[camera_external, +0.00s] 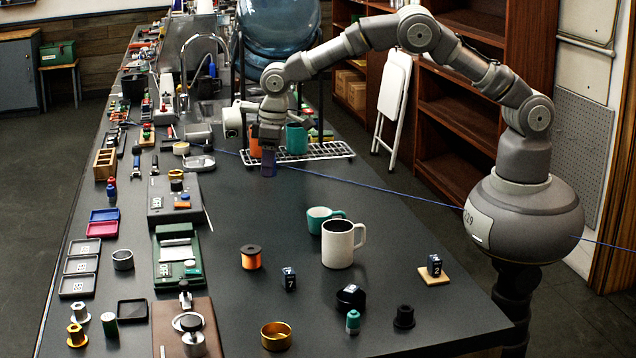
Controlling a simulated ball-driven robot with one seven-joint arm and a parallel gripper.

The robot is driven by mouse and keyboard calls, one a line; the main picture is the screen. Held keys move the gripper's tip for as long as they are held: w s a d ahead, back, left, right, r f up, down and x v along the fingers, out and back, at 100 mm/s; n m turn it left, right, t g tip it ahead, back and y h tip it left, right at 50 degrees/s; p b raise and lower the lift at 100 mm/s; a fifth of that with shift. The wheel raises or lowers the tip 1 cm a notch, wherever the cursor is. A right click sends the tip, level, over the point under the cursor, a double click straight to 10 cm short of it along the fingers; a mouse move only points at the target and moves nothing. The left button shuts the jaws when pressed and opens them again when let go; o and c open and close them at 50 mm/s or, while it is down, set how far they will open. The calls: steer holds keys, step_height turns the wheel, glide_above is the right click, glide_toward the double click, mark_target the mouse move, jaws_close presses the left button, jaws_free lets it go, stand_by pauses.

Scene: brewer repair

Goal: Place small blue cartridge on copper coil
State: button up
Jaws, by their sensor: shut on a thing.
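My gripper (268,146) points down above the far part of the bench, in front of the wire rack. It is shut on a small dark blue piece (268,164), which looks like the blue cartridge and hangs below the fingers. Whether it touches the bench I cannot tell. The copper coil (251,258), an orange spool with dark ends, stands upright on the bench nearer the camera, well apart from my gripper. Its top looks bare. Two other small dark blocks with number labels show: one (289,278) right of the coil, one (435,266) on a wooden square.
A teal mug (322,219) and a white mug (341,245) stand right of the coil. A wire rack (325,152) with cups is behind my gripper. A green device (178,254) lies left of the coil. The bench between gripper and coil is mostly clear.

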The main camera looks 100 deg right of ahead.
steer(key=w+a+r+n, duration=0.25)
steer(key=w+a, duration=0.35)
steer(key=a, duration=0.4)
steer(key=n+p, duration=0.2)
steer(key=n, duration=0.1)
glide_above(248, 249)
steer(key=shift+n+y, duration=0.25)
steer(key=shift+y, duration=0.15)
steer(key=f+b, duration=0.2)
steer(key=f, duration=0.7)
steer(key=shift+s, duration=0.2)
steer(key=shift+a+f+b, duration=0.1)
steer(key=shift+f+b, duration=0.2)
steer(key=shift+r, duration=0.1)
steer(key=o, duration=0.6)
steer(key=shift+f, duration=0.2)
steer(key=o, duration=0.4)
steer(key=shift+o, duration=0.2)
